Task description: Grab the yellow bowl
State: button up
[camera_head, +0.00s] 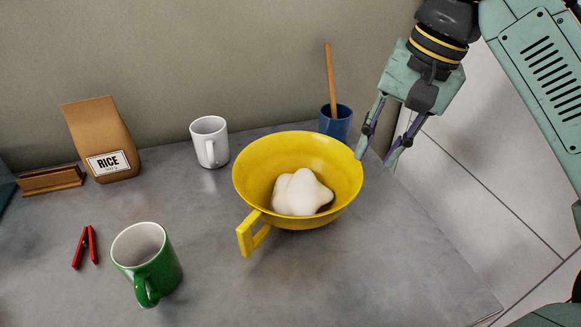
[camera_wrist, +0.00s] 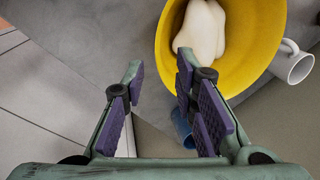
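The yellow bowl (camera_head: 258,168) stands upright on the grey counter, with a square yellow handle at its front left. A smooth white lump (camera_head: 300,193) lies inside it. My gripper (camera_head: 374,158) is open and empty at the bowl's right rim, pointing down. One fingertip overlaps the rim and the other is outside the bowl to the right. In the wrist view, the bowl (camera_wrist: 250,62) fills the upper right. The right finger of my gripper (camera_wrist: 159,64) overlaps its edge, and the left finger is over grey surface. I cannot tell whether a finger touches the rim.
A blue cup (camera_head: 335,126) with a wooden stick stands close behind the bowl, near my gripper. A white mug (camera_head: 209,142) is behind left. The front right counter is clear.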

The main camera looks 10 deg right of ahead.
aim_at(357, 183)
jog(key=p+x, duration=0.1)
jog(key=x, duration=0.9)
jog(key=shift+w+a+f, duration=0.1)
jog(key=shift+a+f, duration=0.05)
jog(key=shift+f, duration=0.25)
jog(key=shift+c, duration=0.5)
grip_shut()
